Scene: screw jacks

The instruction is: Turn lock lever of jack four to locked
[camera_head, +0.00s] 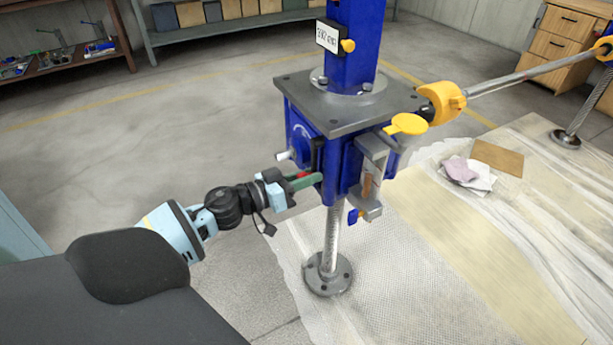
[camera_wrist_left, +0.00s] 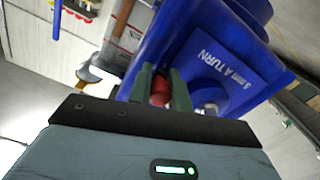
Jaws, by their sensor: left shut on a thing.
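A blue screw jack (camera_head: 300,127) with a grey top plate stands on a threaded spindle with a round foot. My left gripper (camera_head: 312,181) reaches in from the left at the jack's lower side. Its green fingers are shut on the red end of a lever (camera_wrist_left: 160,88), seen between them in the left wrist view; in the head view only a bit of red shows above the fingers. The rest of the lever is mostly hidden, so its locked or unlocked position cannot be told. The tag (camera_head: 327,37) on the blue column is too small to read surely. My right gripper is not in view.
A yellow flap (camera_head: 406,124) and a metal bracket (camera_head: 371,170) with a blue knob are on the jack's right side. A yellow-ended bar (camera_head: 520,76) runs to the right. Cloths (camera_head: 468,172) lie on the sheeted floor. Floor to the left is clear.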

